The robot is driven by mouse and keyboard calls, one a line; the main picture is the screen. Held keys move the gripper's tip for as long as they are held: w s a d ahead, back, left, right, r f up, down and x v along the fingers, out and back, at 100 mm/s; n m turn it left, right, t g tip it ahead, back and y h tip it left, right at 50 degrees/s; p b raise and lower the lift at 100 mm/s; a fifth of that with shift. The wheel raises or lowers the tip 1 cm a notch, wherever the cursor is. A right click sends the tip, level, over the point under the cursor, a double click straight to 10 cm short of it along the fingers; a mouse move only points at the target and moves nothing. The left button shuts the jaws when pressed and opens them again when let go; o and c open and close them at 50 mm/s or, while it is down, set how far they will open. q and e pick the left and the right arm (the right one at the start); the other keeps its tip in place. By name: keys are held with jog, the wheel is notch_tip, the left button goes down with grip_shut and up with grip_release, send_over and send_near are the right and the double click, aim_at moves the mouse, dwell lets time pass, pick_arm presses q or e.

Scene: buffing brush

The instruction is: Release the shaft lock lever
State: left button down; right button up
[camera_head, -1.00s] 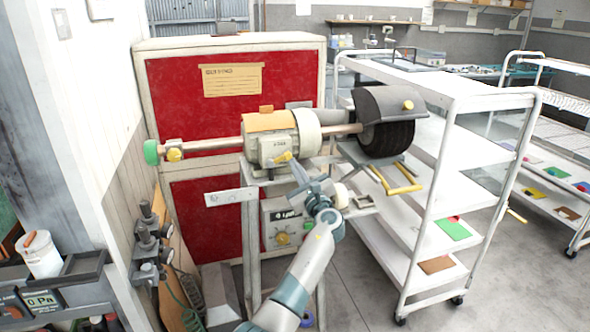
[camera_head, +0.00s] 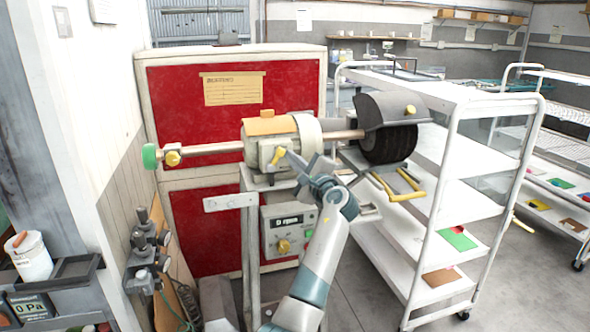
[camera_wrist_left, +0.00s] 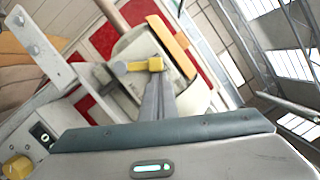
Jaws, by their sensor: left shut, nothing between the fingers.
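The grey buffing machine (camera_head: 272,143) stands on a metal stand, with a shaft running out both sides. The small yellow lever (camera_head: 278,155) is on the front of its housing and slants up to the right. In the left wrist view the lever (camera_wrist_left: 135,67) shows with its yellow block just beyond my fingertips. My left gripper (camera_head: 298,160) is shut and empty, with its tips just right of the lever. In the left wrist view the fingers (camera_wrist_left: 156,95) point at the block; I cannot tell whether they touch it. My right gripper is not in view.
A black buffing wheel under a grey hood (camera_head: 385,112) is on the right. A control box (camera_head: 288,230) reads 0 rpm below the machine. A white shelf cart (camera_head: 440,190) stands at right. A flat metal bracket (camera_head: 230,201) juts left from the stand.

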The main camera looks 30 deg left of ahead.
aim_at(280, 149)
pick_arm(q)
jog(key=n, duration=0.1)
jog(key=s+a+r+n, duration=0.1)
jog(key=n, duration=0.1)
jog(key=r+n+g+b, duration=0.1)
jog(key=n, duration=0.1)
jog(key=shift+s+a+r+h, duration=0.1)
jog(key=shift+s+a+h, duration=0.05)
jog(key=shift+s+h, duration=0.2)
jog(key=shift+s+a+r+n+h, duration=0.2)
jog(key=shift+a+n+h, duration=0.05)
jog(key=shift+n, duration=0.45)
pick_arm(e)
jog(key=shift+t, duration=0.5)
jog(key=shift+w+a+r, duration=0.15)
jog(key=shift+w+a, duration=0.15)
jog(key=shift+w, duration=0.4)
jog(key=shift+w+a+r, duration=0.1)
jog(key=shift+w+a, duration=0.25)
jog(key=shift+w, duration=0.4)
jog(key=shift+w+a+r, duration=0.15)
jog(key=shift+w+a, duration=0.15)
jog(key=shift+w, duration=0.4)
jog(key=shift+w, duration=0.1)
